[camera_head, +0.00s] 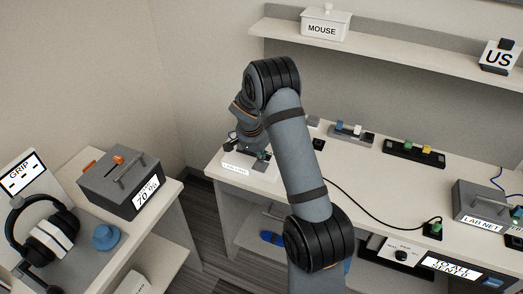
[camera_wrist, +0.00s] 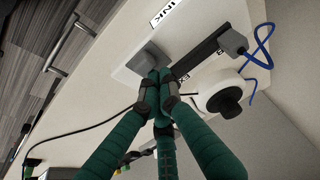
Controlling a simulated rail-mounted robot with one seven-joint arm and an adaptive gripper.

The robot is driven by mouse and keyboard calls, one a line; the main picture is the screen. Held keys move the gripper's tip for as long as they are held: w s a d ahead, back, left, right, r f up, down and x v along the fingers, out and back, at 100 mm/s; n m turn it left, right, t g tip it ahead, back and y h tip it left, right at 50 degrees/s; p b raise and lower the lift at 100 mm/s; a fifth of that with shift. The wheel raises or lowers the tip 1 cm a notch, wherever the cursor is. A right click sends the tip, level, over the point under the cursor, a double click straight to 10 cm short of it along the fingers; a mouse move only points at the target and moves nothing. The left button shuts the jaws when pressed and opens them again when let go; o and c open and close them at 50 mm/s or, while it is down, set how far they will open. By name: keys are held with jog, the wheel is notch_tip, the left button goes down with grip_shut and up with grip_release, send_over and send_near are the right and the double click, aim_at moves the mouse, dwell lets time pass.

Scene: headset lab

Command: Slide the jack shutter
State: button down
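A white plate (camera_wrist: 128,76) with a label ending in "INK" lies on the bench. On it, a grey block (camera_wrist: 148,57) sits beside a dark slotted rail (camera_wrist: 205,52); I cannot tell which part is the jack shutter. A second grey block (camera_wrist: 233,41) with a blue cable is at the rail's far end. My gripper (camera_wrist: 160,80) has its green fingers drawn together, tips at the near edge of the first grey block; contact is unclear. In the head view, my gripper (camera_head: 262,152) is low over the bench's left end, beside the plate's white label (camera_head: 237,165), partly hidden by my arm.
A white round base with a black knob (camera_wrist: 222,100) stands close to the fingers. A black cable (camera_wrist: 88,131) crosses the bench. Colored switch blocks (camera_head: 413,152) stand along the back, and a LAB NET box (camera_head: 480,208) is at the right.

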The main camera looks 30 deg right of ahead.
jog(key=w+d, duration=0.1)
jog(key=w+d+p, duration=0.1)
jog(key=shift+w+d+r, duration=0.15)
jog(key=shift+w+r, duration=0.15)
jog(key=b+v, duration=0.1)
jog(key=v, duration=0.8)
jog(key=shift+s+d+r, duration=0.2)
jog(key=shift+d, duration=0.15)
jog(key=shift+d+f, duration=0.1)
jog(key=shift+f, duration=0.05)
jog(key=p, duration=0.2)
send_over(267, 157)
jog(key=s+a, duration=0.1)
jog(key=a, duration=0.1)
jog(key=f, duration=0.9)
jog(key=shift+s+d+f, duration=0.1)
jog(key=shift+d+f, duration=0.1)
jog(key=shift+f, duration=0.05)
jog(key=s+a+b, duration=0.1)
jog(key=a, duration=0.1)
jog(key=shift+s+a+r+b, duration=0.1)
jog(key=shift+s+a+b, duration=0.25)
jog(key=shift+s+b, duration=0.05)
jog(key=shift+s+a, duration=0.15)
